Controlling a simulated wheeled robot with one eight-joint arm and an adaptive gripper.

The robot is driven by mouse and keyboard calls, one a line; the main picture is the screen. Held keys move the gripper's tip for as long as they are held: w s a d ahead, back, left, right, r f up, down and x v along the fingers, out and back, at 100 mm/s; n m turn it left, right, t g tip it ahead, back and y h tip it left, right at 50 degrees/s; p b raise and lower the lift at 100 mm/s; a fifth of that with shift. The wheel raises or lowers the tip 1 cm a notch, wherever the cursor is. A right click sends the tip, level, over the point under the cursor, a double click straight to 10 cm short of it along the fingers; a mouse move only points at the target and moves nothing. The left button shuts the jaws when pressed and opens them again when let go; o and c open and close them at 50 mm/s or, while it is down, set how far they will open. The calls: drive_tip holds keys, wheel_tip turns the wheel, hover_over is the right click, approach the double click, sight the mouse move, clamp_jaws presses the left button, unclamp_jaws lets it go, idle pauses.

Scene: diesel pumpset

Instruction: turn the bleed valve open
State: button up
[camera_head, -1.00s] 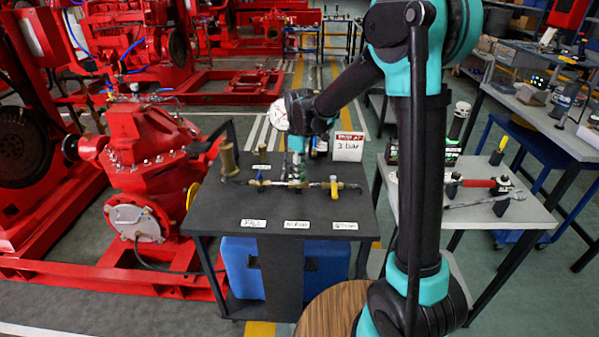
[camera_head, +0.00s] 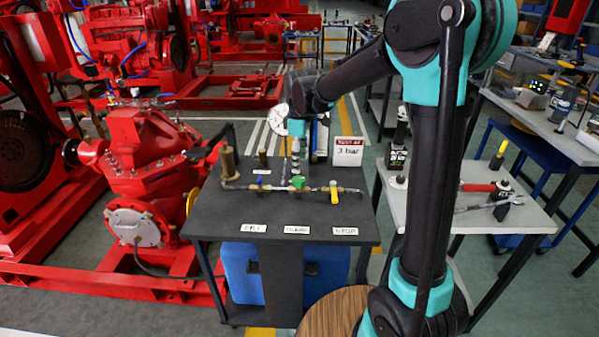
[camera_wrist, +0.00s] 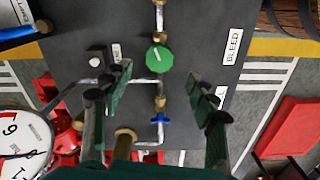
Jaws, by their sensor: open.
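The bleed valve is a round green knob (camera_wrist: 159,59) with a pale pointer line, on a brass and steel pipe line beside the label BLEED (camera_wrist: 232,46). In the head view the green knob (camera_head: 298,182) sits in the middle of the pipe line on the dark bench. My gripper (camera_wrist: 159,74) is open, with one finger on each side of the pipe in the wrist view and nothing between them. In the head view my gripper (camera_head: 297,152) hangs above and behind the knob, apparently apart from it.
A blue valve (camera_wrist: 160,118) and a yellow-handled valve (camera_head: 334,190) flank the knob on the same pipe. A brass cylinder (camera_head: 228,162) stands at the bench's left.

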wheel_tip(320, 180, up, 5)
drive_tip(key=shift+r, duration=0.15)
idle(0.3)
drive_tip(key=s+d+f+m+t, duration=0.2)
drive_tip(key=s+d+f+m, duration=0.5)
drive_tip(key=s+d, duration=0.4)
drive_tip(key=s+d+f+m+t, duration=0.2)
drive_tip(key=s+d+f+m, duration=0.6)
drive_tip(key=s+d, duration=0.2)
drive_tip(key=shift+s+d+f, duration=0.2)
drive_tip(key=shift+s+d, duration=0.2)
drive_tip(key=shift+d, duration=0.4)
